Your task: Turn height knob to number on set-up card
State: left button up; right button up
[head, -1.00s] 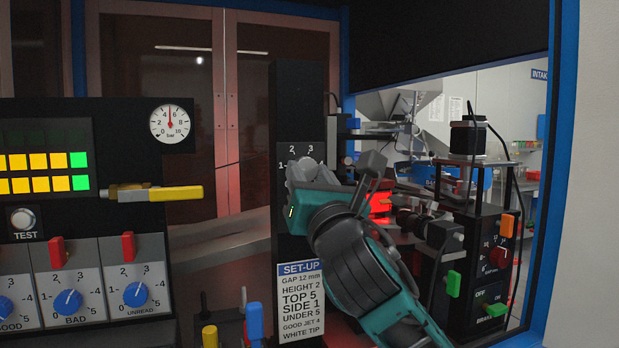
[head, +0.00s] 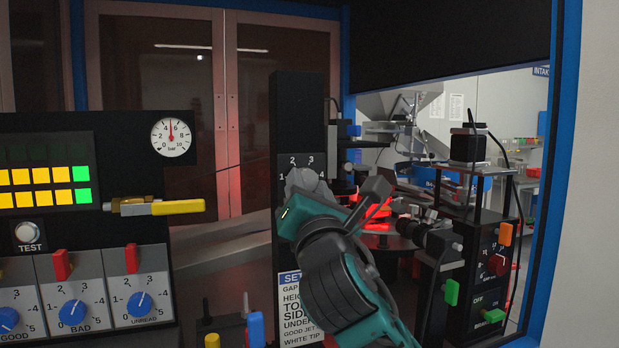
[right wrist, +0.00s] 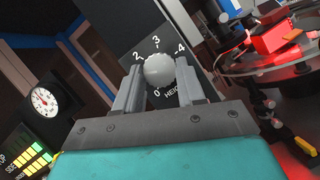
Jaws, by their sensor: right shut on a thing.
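The height knob (right wrist: 159,71) is a pale grey round knob on a black plate with white numbers, seen in the right wrist view. The numbers 2, 3, 4 and 0 show around it. My right gripper (head: 303,184) is shut on the knob, with one finger on each side of it. In the head view the gripper hides most of the knob. No pointer mark on the knob can be made out. The white set-up card (head: 290,312) hangs below the gripper. My right arm covers its right part, so its height number is hidden now. My left gripper is not in view.
At left stands a black panel with a pressure gauge (head: 171,137), a yellow-handled valve (head: 177,208) and blue dials such as the BAD dial (head: 74,312). At right are a red-lit turntable (head: 380,226) and a control box (head: 487,290) with coloured switches.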

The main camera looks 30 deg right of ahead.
jog(key=m, duration=0.1)
jog(key=m+g+h+p, duration=0.1)
jog(key=m, duration=0.1)
jog(key=m+p, duration=0.1)
jog(key=shift+a+r+m+g, duration=0.15)
jog(key=shift+r+m+g, duration=0.1)
jog(key=shift+m+g, duration=0.15)
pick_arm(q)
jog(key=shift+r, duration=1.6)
pick_arm(e)
jog(key=shift+m+g+h, duration=0.5)
jog(key=shift+m+g, duration=0.1)
jog(key=shift+m, duration=1.6)
jog(key=o, duration=1)
jog(key=shift+o, duration=0.2)
